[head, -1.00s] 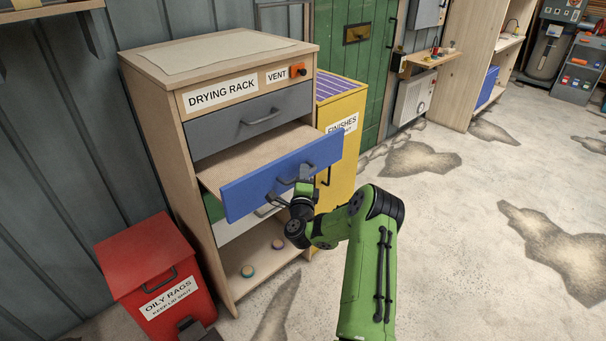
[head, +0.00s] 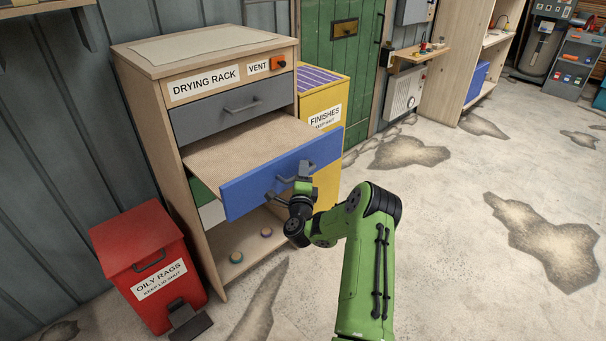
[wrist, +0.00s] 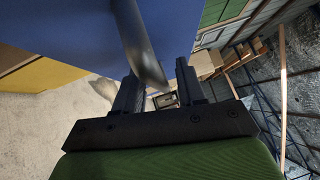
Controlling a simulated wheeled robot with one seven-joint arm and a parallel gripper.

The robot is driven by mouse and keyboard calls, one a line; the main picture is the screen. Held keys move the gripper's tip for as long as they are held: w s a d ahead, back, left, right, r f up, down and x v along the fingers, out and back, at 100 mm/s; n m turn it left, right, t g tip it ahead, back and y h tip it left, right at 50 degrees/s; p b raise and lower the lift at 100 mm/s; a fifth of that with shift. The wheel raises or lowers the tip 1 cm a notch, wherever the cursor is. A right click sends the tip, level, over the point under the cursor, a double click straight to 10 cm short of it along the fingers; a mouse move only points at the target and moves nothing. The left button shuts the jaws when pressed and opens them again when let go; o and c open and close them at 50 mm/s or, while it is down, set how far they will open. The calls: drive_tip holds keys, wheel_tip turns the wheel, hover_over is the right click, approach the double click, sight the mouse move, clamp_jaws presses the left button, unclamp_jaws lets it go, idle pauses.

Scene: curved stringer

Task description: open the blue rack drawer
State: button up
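The blue drawer (head: 250,188) of the drying rack is pulled well out, and its flat tan inside (head: 255,150) shows. Its dark bar handle (head: 284,180) is on the front face. My gripper (head: 303,178) is at the right part of this handle. In the wrist view, the fingers of my gripper (wrist: 158,85) stand apart on either side of the curved handle (wrist: 138,45). A gap shows between the handle and the right finger. The blue front (wrist: 75,35) fills the area beyond. The exact finger contact is hard to see.
The rack (head: 150,130) has a grey drawer (head: 235,108) above and green and white drawers below, partly hidden. A red oily-rags bin (head: 150,265) stands at the front left. A yellow finishes cabinet (head: 328,110) is just right of the rack. The floor at right is open.

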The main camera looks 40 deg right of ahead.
drive_tip(key=shift+a, duration=0.1)
drive_tip(key=b+v, duration=0.6)
drive_tip(key=v, duration=0.9)
drive_tip(key=shift+s, duration=0.3)
drive_tip(key=shift+w+a, duration=0.1)
